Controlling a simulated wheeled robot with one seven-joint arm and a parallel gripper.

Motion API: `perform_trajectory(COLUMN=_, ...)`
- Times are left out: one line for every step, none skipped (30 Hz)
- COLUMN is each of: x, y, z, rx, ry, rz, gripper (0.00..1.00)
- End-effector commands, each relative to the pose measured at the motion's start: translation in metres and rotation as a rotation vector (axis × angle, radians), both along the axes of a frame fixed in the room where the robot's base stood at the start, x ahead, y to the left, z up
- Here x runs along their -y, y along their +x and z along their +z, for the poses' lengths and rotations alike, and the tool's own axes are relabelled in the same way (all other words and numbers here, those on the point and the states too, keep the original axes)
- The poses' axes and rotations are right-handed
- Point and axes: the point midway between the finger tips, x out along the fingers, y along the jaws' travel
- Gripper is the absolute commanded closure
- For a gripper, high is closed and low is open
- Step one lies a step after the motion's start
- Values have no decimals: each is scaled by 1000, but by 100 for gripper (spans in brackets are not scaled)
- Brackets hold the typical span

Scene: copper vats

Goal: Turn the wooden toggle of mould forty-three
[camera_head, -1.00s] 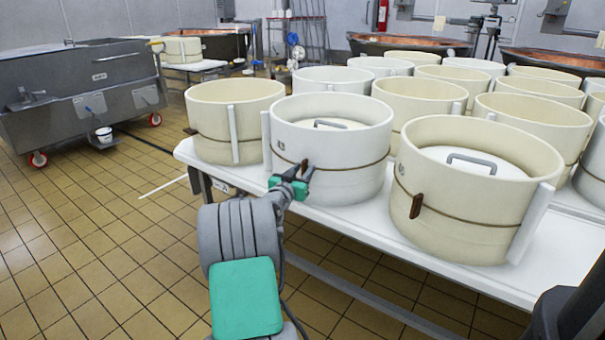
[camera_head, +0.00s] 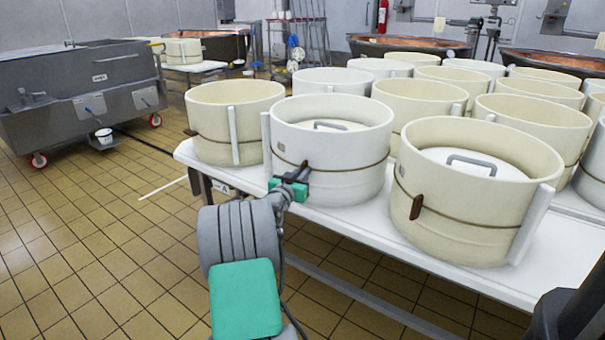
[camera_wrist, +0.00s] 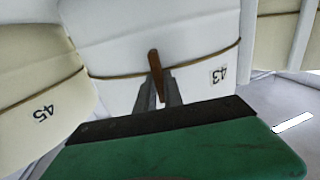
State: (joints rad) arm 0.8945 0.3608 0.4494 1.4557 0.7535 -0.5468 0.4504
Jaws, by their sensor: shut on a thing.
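Mould forty-three is a white round tub (camera_head: 330,160) at the front of the table, with a brown cord around it and a handled lid inside. Its label "43" shows in the wrist view (camera_wrist: 218,75), upside down. Its brown wooden toggle (camera_wrist: 154,62) sits on the cord, tilted slightly from upright. My gripper (camera_wrist: 159,90) is shut on the toggle, with a finger on each side of its near end. In the head view my gripper (camera_head: 300,176) is at the front wall of the mould and hides part of the toggle.
A cream mould (camera_head: 470,200) with its own toggle (camera_head: 416,207) stands to the right. Another cream mould (camera_head: 232,130) stands to the left; the wrist view shows a mould labelled 45 (camera_wrist: 40,113). The white table edge (camera_head: 350,228) runs below. Tiled floor (camera_head: 120,250) is clear at left.

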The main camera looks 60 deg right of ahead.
Motion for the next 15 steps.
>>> perform_trajectory(x=0, y=0, z=0, rx=-5, ry=1, rz=0, gripper=100)
perform_trajectory(x=0, y=0, z=0, rx=-9, ry=1, rz=0, gripper=100)
perform_trajectory(x=0, y=0, z=0, rx=-17, ry=0, rz=0, gripper=100)
perform_trajectory(x=0, y=0, z=0, rx=-25, ry=0, rz=0, gripper=100)
perform_trajectory(x=0, y=0, z=0, rx=-33, ry=-1, rz=0, gripper=100)
perform_trajectory(x=0, y=0, z=0, rx=-46, ry=-1, rz=0, gripper=100)
perform_trajectory(x=0, y=1, z=0, rx=-60, ry=-2, rz=0, gripper=100)
perform_trajectory(x=0, y=1, z=0, rx=-73, ry=-3, rz=0, gripper=100)
perform_trajectory(x=0, y=1, z=0, rx=-94, ry=-3, rz=0, gripper=100)
perform_trajectory(x=0, y=1, z=0, rx=-111, ry=-4, rz=0, gripper=100)
perform_trajectory(x=0, y=1, z=0, rx=-131, ry=-5, rz=0, gripper=100)
perform_trajectory(x=0, y=1, z=0, rx=-159, ry=-6, rz=0, gripper=100)
perform_trajectory(x=0, y=1, z=0, rx=-181, ry=-7, rz=0, gripper=100)
perform_trajectory(x=0, y=1, z=0, rx=-206, ry=-8, rz=0, gripper=100)
perform_trajectory(x=0, y=2, z=0, rx=-239, ry=-9, rz=0, gripper=100)
